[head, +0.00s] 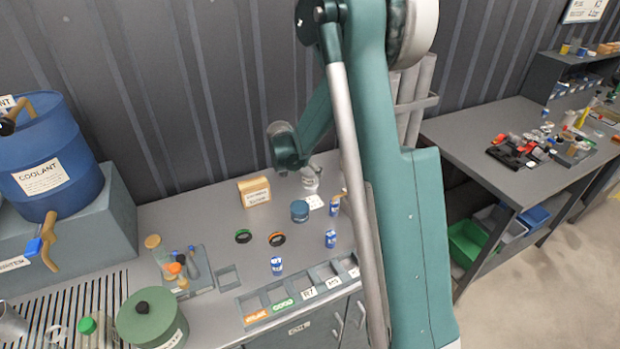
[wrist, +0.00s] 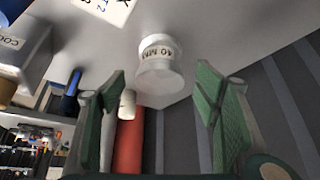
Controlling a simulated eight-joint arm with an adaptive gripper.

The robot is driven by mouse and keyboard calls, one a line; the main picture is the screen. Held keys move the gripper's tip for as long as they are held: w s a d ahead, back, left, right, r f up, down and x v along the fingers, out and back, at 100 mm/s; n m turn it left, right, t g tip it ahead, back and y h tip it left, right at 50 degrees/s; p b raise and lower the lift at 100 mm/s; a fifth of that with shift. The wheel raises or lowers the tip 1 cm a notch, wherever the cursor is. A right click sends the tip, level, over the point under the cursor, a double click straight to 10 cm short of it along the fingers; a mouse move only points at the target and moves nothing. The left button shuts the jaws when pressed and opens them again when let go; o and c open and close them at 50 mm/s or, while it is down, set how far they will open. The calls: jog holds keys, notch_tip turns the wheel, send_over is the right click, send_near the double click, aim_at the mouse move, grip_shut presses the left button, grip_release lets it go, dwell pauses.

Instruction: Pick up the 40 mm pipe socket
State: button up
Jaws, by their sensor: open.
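The pipe socket (wrist: 160,68) is a short white cylinder marked "40 MM". In the wrist view it stands on the grey counter, ahead of my gripper (wrist: 160,72) and framed between its two green fingers. The fingers are spread wide apart. I see no contact with the socket, and nothing is held. In the head view a pale object (head: 311,180) by a white card (head: 315,201) may be the socket, but I cannot tell for sure. My fingers are not clearly visible there.
Labelled bins (head: 283,305) line the front edge. In the wrist view a red cylinder (wrist: 128,148) shows behind the fingers.

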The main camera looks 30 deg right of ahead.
aim_at(308, 172)
dwell(0.3)
jog(key=shift+x, duration=1.7)
jog(key=shift+b+x, duration=0.3)
jog(key=shift+x, duration=0.6)
jog(key=shift+a+f, duration=0.1)
jog(key=c, duration=1.2)
jog(key=shift+r+p, duration=0.5)
jog(key=shift+r, duration=4.55)
